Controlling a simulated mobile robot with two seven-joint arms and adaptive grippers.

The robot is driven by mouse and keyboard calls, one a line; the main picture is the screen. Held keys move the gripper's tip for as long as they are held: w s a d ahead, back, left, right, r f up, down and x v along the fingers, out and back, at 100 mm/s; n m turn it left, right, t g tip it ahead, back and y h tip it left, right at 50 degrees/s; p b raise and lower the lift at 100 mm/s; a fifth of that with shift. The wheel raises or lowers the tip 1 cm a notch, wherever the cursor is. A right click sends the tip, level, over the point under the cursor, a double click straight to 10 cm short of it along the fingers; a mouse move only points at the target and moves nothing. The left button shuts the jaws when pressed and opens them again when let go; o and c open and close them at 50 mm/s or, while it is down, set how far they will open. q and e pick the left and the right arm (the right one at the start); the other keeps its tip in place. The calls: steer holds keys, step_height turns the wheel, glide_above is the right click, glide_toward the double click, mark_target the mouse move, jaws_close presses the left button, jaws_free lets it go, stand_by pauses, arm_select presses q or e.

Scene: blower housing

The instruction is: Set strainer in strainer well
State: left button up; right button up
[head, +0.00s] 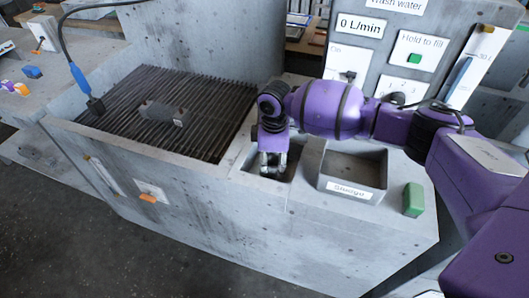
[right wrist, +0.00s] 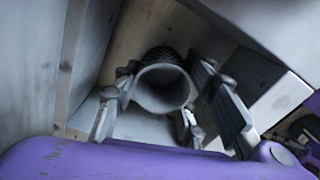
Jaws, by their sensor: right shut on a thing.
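My right gripper (head: 273,166) points down into the rectangular strainer well (head: 246,160), an opening in the grey counter right of the slatted grate. In the right wrist view its two fingers (right wrist: 155,110) stand on either side of the strainer (right wrist: 165,86), a grey round piece with an open mouth and a dark textured far side. The gripper is shut on it. The strainer is inside the well's walls, over a pale floor; whether it touches the floor I cannot tell. In the head view the gripper mostly hides it. My left gripper is not in view.
A square bin (head: 350,190) with a label stands right of the well, with a green block (head: 413,200) beyond it. Behind is the wash water panel (head: 415,50). A dark grey part (head: 165,112) lies on the slatted grate (head: 215,95). Well walls are close around the gripper.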

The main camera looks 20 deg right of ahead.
steer(key=shift+f, duration=0.15)
stand_by(0.7)
steer(key=o, duration=1.3)
step_height(320, 180, up, 12)
steer(key=shift+r, duration=0.1)
